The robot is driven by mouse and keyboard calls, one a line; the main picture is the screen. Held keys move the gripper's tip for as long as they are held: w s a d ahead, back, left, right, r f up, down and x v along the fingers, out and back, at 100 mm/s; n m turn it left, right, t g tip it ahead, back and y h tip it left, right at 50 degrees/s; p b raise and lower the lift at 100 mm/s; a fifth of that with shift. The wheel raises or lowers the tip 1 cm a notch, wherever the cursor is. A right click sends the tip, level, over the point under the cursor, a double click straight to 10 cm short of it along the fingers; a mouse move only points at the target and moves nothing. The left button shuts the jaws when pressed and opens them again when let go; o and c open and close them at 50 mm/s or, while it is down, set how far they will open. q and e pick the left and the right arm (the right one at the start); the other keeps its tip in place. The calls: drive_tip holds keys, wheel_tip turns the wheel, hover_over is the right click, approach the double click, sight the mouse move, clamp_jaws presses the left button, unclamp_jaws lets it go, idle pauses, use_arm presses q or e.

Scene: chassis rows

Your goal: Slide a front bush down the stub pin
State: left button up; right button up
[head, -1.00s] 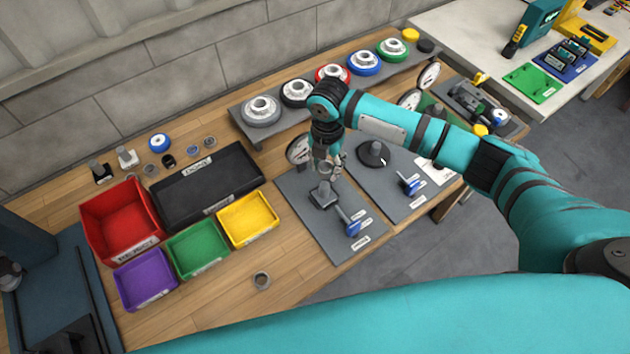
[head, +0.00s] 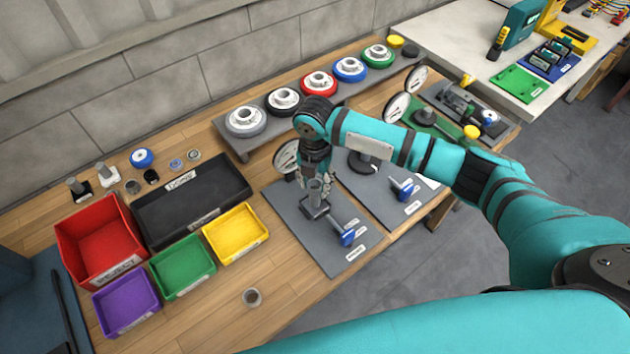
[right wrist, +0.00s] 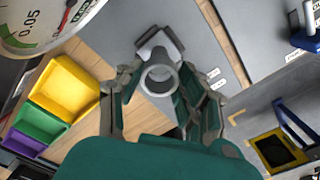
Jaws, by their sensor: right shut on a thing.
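My right gripper (head: 316,182) is shut on a grey cylindrical bush (head: 315,190) over the near grey fixture plate. In the right wrist view the hollow bush (right wrist: 160,78) is between the two fingers of the right gripper (right wrist: 162,88), its open end facing the camera. A dark grey block (head: 312,209) stands on the plate just under the bush; the block also shows in the right wrist view (right wrist: 158,42). The stub pin itself is hidden, so I cannot tell how far the bush is around it. My left gripper is not in view.
A blue-handled tool (head: 347,238) lies on the plate near the block. A round dial gauge (head: 287,157) stands close behind the gripper. Red (head: 98,240), yellow (head: 236,233), green (head: 182,266) and purple (head: 126,304) bins are at left. A rack of hubs (head: 245,118) runs behind.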

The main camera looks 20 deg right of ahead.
drive_tip(key=shift+f, duration=0.1)
drive_tip(key=shift+f, duration=0.35)
idle(0.6)
drive_tip(key=shift+f, duration=0.75)
idle(0.6)
drive_tip(key=shift+f, duration=0.65)
drive_tip(key=o, duration=1.3)
